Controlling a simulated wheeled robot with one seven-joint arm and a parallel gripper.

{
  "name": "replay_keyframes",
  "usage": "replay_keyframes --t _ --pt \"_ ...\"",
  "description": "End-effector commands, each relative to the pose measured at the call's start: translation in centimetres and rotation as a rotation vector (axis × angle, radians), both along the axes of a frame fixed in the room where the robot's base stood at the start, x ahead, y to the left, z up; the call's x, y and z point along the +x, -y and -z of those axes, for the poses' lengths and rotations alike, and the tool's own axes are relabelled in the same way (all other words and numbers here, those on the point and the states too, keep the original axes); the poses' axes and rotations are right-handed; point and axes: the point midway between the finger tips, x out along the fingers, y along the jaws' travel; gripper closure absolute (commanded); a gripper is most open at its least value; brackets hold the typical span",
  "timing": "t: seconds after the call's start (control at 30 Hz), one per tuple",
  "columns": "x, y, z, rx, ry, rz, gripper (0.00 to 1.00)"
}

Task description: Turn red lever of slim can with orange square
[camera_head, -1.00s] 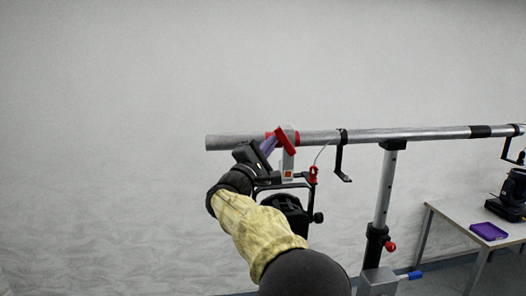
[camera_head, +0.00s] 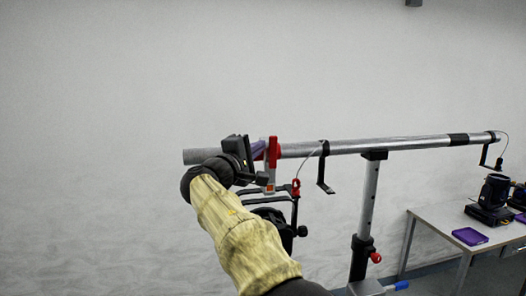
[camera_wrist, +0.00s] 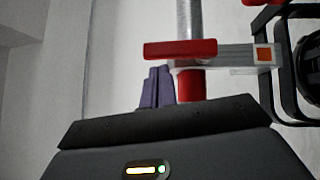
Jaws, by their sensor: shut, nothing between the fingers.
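The slim can (camera_head: 287,226) is black and hangs in its yoke below the pipe, partly hidden by my arm. Its pale clamp (camera_head: 271,175) carries an orange square (camera_head: 270,188), which also shows in the wrist view (camera_wrist: 264,55). The red lever (camera_head: 273,150) stands upright along the clamp at the pipe. In the wrist view the lever (camera_wrist: 180,49) lies crosswise over the pipe, in line with the clamp body. My gripper (camera_head: 259,149) has its purple fingers (camera_wrist: 157,72) together and empty, tips close beside the lever. I cannot tell whether they touch it.
The silver pipe (camera_head: 400,145) runs right on a stand (camera_head: 367,205) with a red knob. A black hook bracket (camera_head: 323,170) hangs right of the clamp. A table (camera_head: 432,222) at right holds a purple tray (camera_head: 470,236) and a black light (camera_head: 491,197). The left is open wall.

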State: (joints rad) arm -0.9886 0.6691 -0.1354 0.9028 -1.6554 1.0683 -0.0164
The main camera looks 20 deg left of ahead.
Motion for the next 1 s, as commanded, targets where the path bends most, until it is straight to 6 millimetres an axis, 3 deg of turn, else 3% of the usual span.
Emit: replay_keyframes --t 0.67,1.0 --pt "0.0 0.0 -0.2 0.0 0.001 -0.001 1.0" --pt "-0.7 -2.0 -0.4 -0.001 0.001 0.008 1.0"
